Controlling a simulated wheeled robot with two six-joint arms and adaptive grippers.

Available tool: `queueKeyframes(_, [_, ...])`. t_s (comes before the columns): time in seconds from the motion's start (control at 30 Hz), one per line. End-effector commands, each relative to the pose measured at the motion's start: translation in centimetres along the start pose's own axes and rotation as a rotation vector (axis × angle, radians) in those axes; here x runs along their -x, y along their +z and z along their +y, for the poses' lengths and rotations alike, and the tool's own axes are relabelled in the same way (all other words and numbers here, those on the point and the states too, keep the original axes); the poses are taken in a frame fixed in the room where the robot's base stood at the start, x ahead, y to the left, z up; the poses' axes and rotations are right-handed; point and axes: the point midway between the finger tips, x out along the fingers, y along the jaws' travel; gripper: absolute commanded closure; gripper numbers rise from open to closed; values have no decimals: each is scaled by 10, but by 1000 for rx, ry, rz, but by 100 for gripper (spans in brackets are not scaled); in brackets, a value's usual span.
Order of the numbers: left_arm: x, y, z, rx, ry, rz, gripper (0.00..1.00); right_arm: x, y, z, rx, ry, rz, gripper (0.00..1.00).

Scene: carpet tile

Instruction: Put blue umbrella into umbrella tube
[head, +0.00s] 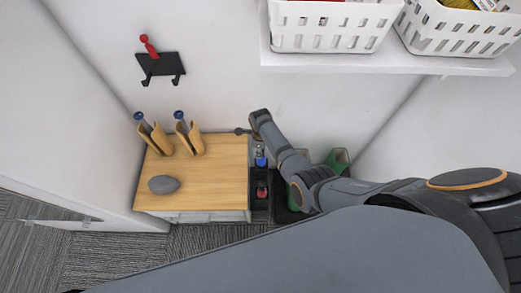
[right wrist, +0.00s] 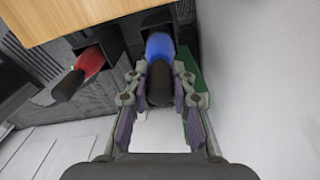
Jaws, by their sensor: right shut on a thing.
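The blue umbrella (right wrist: 160,46) has a dark handle (right wrist: 158,88) pointing toward the right wrist camera. My right gripper (right wrist: 158,95) has its fingers on either side of that handle and is shut on it. The blue part lies at a dark square opening of the black umbrella tube (head: 260,213); I cannot tell how deep it sits. In the head view the blue umbrella (head: 261,161) shows as a small patch below my right wrist. A red umbrella (right wrist: 91,62) with a dark handle stands in the neighbouring compartment. My left gripper is not in view.
A wooden-topped cabinet (head: 215,190) stands beside the tube, bearing a grey stone-like object (head: 164,184) and two wooden holders (head: 156,140). Green items (head: 338,158) stand to the right. A wall hook (head: 160,67) and a shelf (head: 400,63) with white baskets (head: 330,40) are above.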

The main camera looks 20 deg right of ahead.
Motion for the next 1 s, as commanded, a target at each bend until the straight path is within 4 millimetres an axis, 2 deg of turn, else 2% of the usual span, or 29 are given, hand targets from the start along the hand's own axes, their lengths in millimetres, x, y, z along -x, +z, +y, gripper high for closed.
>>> queueKeyframes(0.33, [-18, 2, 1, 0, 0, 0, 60, -20, 0, -1, 0, -1, -1, 100])
queueKeyframes(0.83, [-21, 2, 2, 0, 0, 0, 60, -24, 0, 0, 0, -1, -1, 100])
queueKeyframes(0.87, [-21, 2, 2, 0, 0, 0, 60, -24, 0, 0, 0, -1, -1, 75])
queueKeyframes(1.0, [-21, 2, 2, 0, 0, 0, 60, -24, 0, 0, 0, -1, -1, 56])
